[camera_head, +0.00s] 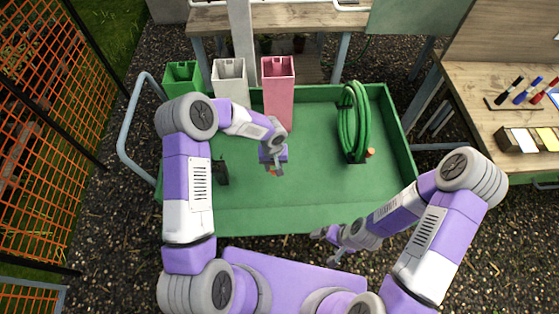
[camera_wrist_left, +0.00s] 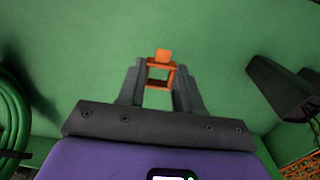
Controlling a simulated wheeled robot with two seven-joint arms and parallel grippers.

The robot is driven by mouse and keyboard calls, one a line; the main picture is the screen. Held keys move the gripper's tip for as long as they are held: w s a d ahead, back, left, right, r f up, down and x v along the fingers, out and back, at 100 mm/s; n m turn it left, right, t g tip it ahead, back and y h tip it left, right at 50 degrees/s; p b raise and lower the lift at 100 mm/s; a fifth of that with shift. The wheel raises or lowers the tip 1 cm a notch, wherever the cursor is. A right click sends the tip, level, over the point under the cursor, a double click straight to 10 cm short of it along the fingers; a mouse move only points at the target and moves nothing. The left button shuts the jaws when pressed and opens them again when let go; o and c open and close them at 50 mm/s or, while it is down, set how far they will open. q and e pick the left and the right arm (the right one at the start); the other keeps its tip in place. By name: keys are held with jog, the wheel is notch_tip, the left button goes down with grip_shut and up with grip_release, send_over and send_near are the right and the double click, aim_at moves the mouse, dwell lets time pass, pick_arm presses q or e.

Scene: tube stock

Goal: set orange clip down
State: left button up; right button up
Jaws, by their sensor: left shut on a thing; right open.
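The orange clip (camera_wrist_left: 162,60) is between the fingers of my left gripper (camera_wrist_left: 160,85) in the left wrist view. The gripper is shut on it. In the head view my left gripper (camera_head: 275,168) is over the middle of the green cart tray (camera_head: 320,205), with a bit of orange at its tip. I cannot tell whether the clip touches the tray floor. My right gripper (camera_head: 328,246) is open and empty just outside the tray's front edge.
Green (camera_head: 183,77), white (camera_head: 229,78) and pink (camera_head: 277,85) square tubes stand along the back left. A green hose coil (camera_head: 354,120) stands at the right of the tray. A black holder (camera_head: 221,172) is left of my left gripper. The tray's middle right is clear.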

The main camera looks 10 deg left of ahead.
aim_at(274, 180)
pick_arm(q)
notch_tip(274, 180, down, 8)
jog(key=shift+r+b, duration=0.1)
jog(key=shift+b, duration=0.65)
jog(key=o, duration=1)
jog(key=shift+f, duration=0.2)
